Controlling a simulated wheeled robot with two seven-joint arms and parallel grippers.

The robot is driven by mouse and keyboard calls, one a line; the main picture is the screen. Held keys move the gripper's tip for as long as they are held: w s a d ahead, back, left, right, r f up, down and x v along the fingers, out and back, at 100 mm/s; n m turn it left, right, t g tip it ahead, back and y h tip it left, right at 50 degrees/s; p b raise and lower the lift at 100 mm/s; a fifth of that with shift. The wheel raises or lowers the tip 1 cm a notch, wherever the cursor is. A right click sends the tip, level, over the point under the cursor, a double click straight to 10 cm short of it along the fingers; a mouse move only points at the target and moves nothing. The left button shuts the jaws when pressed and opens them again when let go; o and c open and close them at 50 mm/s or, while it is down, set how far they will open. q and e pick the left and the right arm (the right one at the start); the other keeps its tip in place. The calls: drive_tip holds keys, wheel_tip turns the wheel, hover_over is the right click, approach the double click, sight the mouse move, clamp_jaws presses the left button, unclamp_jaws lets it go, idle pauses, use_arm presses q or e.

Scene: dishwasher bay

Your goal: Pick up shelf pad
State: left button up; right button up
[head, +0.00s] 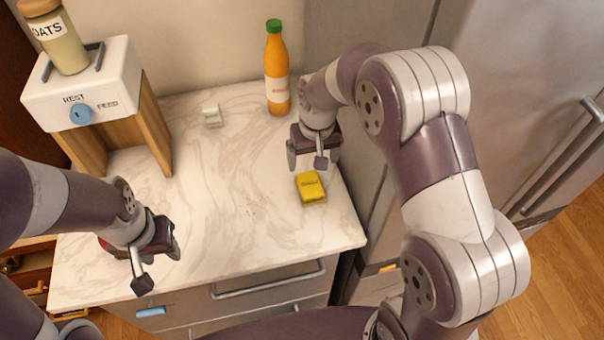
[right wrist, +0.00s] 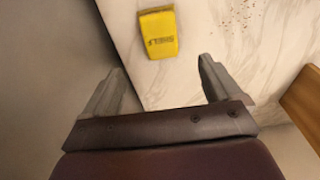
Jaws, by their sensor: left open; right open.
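The shelf pad, a yellow block with dark lettering (head: 310,186), lies on the marble counter near its right edge. It also shows in the right wrist view (right wrist: 158,33), where the lettering looks like "SHELF". My right gripper (head: 314,162) is open and empty above the counter, just behind the pad in the head view. In the right wrist view its two fingers (right wrist: 160,88) are spread, with the pad beyond them and apart from them. My left gripper (head: 150,262) is open near the counter's front left.
An orange bottle with a green cap (head: 277,70) stands at the back right of the marble counter (head: 225,225). A small pale green and white block (head: 212,115) lies behind. A white-topped stand (head: 85,85) with an oats jar (head: 58,42) is at left. The counter's middle is mostly clear.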

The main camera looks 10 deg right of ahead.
drive_tip(key=p, duration=0.1)
hover_over(310, 183)
drive_tip(key=s, duration=0.1)
drive_tip(key=f, duration=0.5)
drive_tip(key=shift+s+d, duration=0.15)
drive_tip(key=shift+s, duration=0.05)
drive_tip(key=f+p, duration=0.1)
drive_tip(key=f, duration=0.1)
drive_tip(key=w+f+p, duration=0.1)
drive_tip(key=f, duration=0.2)
drive_tip(key=shift+w, duration=0.15)
drive_tip(key=shift+f, duration=0.45)
drive_tip(key=c, duration=1.1)
wheel_tip(310, 183, up, 9)
drive_tip(key=shift+r+b, duration=0.1)
drive_tip(key=shift+b, duration=1.1)
use_arm(q)
drive_tip(key=shift+s+r, duration=0.35)
drive_tip(key=shift+r, duration=0.15)
use_arm(e)
drive_tip(key=shift+r, duration=0.45)
